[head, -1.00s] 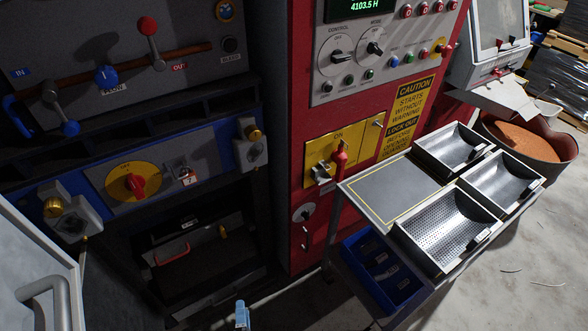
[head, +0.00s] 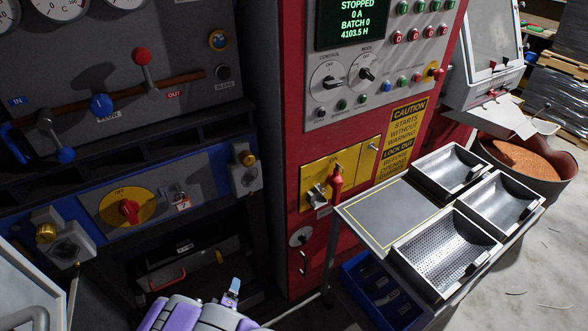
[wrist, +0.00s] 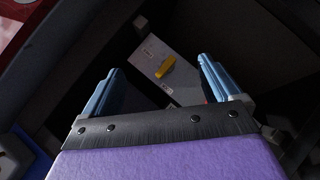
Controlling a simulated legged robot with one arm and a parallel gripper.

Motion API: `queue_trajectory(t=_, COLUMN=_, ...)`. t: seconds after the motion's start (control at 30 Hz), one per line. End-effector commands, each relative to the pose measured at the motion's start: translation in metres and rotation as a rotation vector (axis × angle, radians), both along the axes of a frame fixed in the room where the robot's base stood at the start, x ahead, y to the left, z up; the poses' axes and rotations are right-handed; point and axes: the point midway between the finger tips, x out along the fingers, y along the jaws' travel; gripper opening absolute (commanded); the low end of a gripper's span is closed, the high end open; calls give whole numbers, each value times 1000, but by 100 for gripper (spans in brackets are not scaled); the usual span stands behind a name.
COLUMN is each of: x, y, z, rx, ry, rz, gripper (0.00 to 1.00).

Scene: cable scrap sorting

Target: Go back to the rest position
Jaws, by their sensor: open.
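My gripper (wrist: 165,88) shows in the wrist view with its two blue fingers spread apart and nothing between them. Beyond the fingers is a grey plate with a yellow knob (wrist: 166,66), inside a dark space. In the head view, part of my purple arm and one blue fingertip (head: 231,292) show at the bottom centre, in front of the dark open compartment (head: 195,275) of the left machine. The other finger cannot be made out there.
A red cabinet (head: 320,235) with a red-handled yellow switch panel (head: 345,170) stands in the middle. A side table (head: 385,215) with several metal trays is at right, above a blue bin (head: 375,290). A grey door (head: 25,295) stands open at lower left.

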Motion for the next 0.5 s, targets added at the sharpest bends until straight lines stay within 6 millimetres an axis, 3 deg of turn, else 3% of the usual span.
queue_trajectory(t=0.03, x=12, y=2, z=14, rx=43, ry=34, rz=-26, gripper=92)
queue_trajectory(t=0.23, x=38, y=0, z=54, rx=185, ry=188, rz=-100, gripper=92)
queue_trajectory(t=0.5, x=56, y=-24, z=120, rx=349, ry=385, rz=-196, gripper=92)
